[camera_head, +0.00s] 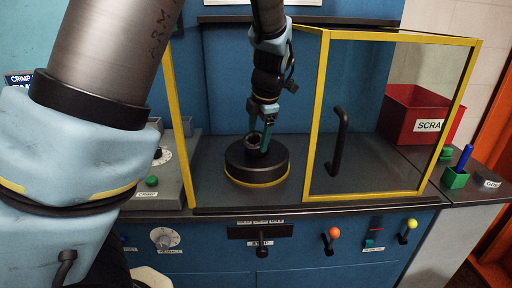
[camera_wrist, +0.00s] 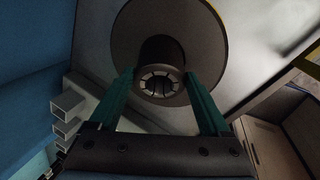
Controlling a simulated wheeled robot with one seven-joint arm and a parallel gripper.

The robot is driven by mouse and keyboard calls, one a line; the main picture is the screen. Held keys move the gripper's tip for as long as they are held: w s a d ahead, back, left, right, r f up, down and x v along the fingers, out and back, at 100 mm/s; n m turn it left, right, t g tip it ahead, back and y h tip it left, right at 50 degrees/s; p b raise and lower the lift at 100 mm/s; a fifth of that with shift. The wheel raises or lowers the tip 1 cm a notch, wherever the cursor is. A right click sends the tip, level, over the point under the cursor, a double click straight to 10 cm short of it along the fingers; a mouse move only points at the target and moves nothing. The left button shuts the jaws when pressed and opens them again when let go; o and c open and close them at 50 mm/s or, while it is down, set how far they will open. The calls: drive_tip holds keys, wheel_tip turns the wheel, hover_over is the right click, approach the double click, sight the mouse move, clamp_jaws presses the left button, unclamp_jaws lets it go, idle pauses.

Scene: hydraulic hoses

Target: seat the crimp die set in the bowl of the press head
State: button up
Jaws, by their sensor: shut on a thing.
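The press head (camera_head: 257,166) is a squat black cylinder with a yellow ring at its base, standing on the dark bench inside the guard. My gripper (camera_head: 259,137) points down over it, its green fingers shut on the crimp die set (camera_head: 252,139). In the wrist view the die set (camera_wrist: 161,82) is a dark round piece with several segments around a central hole, between the fingertips (camera_wrist: 160,88). The press head (camera_wrist: 207,35) shows behind it as a broad dark disc. The bowl is hidden, and I cannot tell whether the die set touches the press head.
A yellow-framed clear guard (camera_head: 322,115) with a black handle (camera_head: 339,142) stands around the press, close on my arm's right. A red scrap bin (camera_head: 408,112) is at the back right. A green holder with a blue item (camera_head: 456,178) stands on the right bench. Knobs and levers line the front panel.

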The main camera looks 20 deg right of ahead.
clamp_jaws()
drive_tip(key=shift+r, duration=0.1)
